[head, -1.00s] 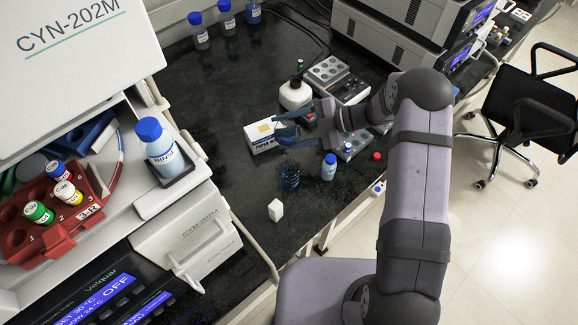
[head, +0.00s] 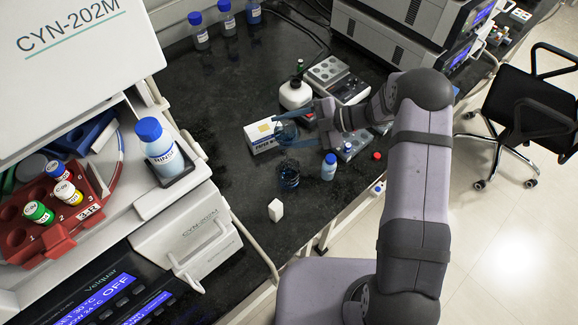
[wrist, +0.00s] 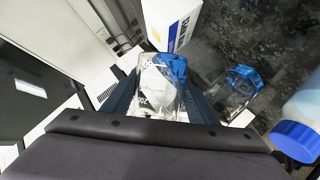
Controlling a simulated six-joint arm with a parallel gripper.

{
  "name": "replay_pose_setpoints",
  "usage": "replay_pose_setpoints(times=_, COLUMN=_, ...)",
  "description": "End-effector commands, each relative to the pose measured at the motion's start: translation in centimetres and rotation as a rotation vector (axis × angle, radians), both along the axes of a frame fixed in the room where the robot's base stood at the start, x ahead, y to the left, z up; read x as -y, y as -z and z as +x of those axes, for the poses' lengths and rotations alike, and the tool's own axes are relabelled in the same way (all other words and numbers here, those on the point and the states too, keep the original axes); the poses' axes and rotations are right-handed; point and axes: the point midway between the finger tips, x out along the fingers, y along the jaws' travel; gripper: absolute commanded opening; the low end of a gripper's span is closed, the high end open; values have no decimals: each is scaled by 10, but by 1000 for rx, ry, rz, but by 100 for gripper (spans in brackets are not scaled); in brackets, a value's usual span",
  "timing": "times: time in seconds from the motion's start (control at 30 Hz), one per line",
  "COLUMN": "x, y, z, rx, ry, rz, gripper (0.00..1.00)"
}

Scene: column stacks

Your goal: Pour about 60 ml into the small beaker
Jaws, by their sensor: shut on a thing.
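My gripper (head: 286,131) is shut on a clear glass beaker (wrist: 158,92) and holds it above the bench. In the wrist view the held beaker is tilted, with blue liquid gathered at its upper right side. A small beaker (head: 289,180) stands on the black bench just below and in front of the gripper in the head view. It also shows in the wrist view (wrist: 238,90), to the right of the held beaker, with blue liquid in it. The exact liquid levels cannot be read, and no falling stream is visible.
A blue-capped bottle (head: 328,168) stands close right of the small beaker. A white paper box (head: 262,136) lies behind it, and a white block (head: 275,210) stands in front. The bench's left middle is clear.

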Motion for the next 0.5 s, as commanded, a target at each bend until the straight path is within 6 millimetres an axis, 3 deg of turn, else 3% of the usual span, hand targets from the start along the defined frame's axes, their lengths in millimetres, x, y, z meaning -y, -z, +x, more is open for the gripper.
replay_pose_setpoints(times=0.5, x=-1, y=4, z=1, rx=-71, ry=0, rz=-13, gripper=25)
